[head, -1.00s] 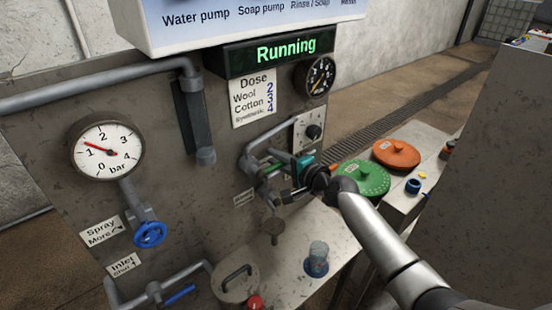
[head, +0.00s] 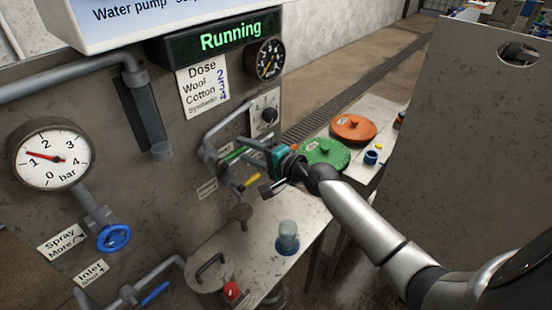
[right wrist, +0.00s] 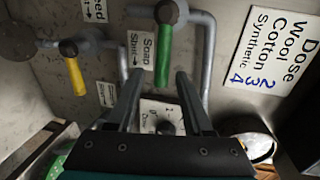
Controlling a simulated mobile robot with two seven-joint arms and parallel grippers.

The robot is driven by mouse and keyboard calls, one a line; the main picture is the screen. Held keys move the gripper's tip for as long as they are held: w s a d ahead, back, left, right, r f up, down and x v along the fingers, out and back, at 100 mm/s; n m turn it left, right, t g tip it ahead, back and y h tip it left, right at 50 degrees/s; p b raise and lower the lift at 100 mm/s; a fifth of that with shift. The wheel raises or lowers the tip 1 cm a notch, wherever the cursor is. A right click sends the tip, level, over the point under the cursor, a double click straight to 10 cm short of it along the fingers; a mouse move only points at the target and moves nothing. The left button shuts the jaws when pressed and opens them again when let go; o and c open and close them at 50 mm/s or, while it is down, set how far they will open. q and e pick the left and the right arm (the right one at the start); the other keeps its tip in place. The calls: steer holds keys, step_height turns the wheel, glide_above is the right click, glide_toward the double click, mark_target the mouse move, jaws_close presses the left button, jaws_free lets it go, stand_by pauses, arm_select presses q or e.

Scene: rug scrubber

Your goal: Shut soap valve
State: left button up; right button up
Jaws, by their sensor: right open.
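The soap valve has a green lever (right wrist: 163,52) beside a label reading Soap and Shut (right wrist: 141,50) in the right wrist view. In the head view the green lever (head: 235,154) is small and partly hidden by my right gripper (head: 250,151). My right gripper (right wrist: 158,78) is open and empty, its two fingers on either side of the lever's free end in the picture. Whether they touch it I cannot tell. My left gripper is out of view.
A yellow lever (right wrist: 75,75) is close by on the left in the right wrist view. A dial knob (head: 269,115) and a Running display (head: 230,38) are on the panel. Green (head: 322,153) and orange (head: 353,128) lids lie on the bench at right.

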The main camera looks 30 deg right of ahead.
steer(key=v, duration=1)
steer(key=shift+s, duration=0.1)
steer(key=b+v, duration=0.2)
steer(key=v, duration=0.7)
stand_by(0.4)
